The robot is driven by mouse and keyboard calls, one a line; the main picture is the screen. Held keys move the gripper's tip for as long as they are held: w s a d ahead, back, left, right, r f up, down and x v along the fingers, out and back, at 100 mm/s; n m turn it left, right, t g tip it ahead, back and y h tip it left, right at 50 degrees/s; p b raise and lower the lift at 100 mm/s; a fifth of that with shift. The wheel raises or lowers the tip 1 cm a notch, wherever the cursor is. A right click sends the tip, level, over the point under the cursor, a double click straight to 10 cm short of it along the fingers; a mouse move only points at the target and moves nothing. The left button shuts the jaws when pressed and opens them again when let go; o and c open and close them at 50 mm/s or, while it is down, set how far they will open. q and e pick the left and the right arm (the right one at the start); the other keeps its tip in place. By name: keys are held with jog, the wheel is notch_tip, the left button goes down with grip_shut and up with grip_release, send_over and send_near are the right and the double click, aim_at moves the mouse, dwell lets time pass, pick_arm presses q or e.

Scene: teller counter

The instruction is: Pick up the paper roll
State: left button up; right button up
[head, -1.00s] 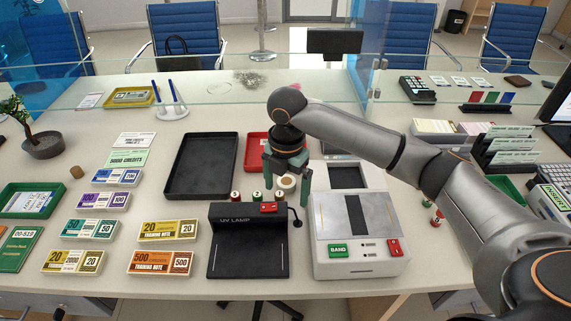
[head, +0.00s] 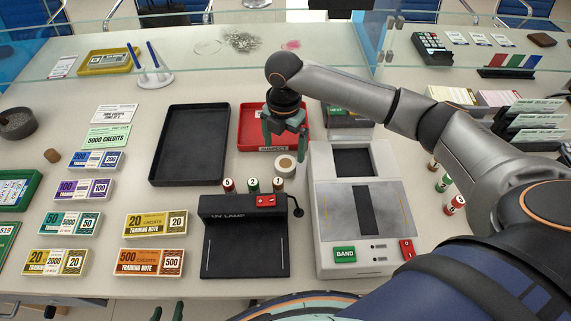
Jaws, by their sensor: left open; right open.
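The paper roll (head: 286,167) is a small pale roll with a tan centre. It lies on the counter behind the UV lamp (head: 245,240) and in front of the red tray. My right gripper (head: 285,153) is open and points down just above and behind the roll, its green fingers spread to either side. I cannot tell the exact height between fingers and roll. Only the green fingertips of my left gripper (head: 167,311) show at the bottom edge, apart and empty, in front of the counter.
The red tray (head: 246,136) is right behind the roll. Several small numbered rolls (head: 253,185) stand just in front of it. The banding machine (head: 365,262) stands close on the right, and a black tray (head: 158,165) is to the left.

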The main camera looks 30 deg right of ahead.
aim_at(286, 163)
jog(key=f, duration=0.6)
jog(key=shift+d+f, duration=0.2)
jog(key=shift+f, duration=0.1)
jog(key=c, duration=1.4)
jog(key=shift+r, duration=0.1)
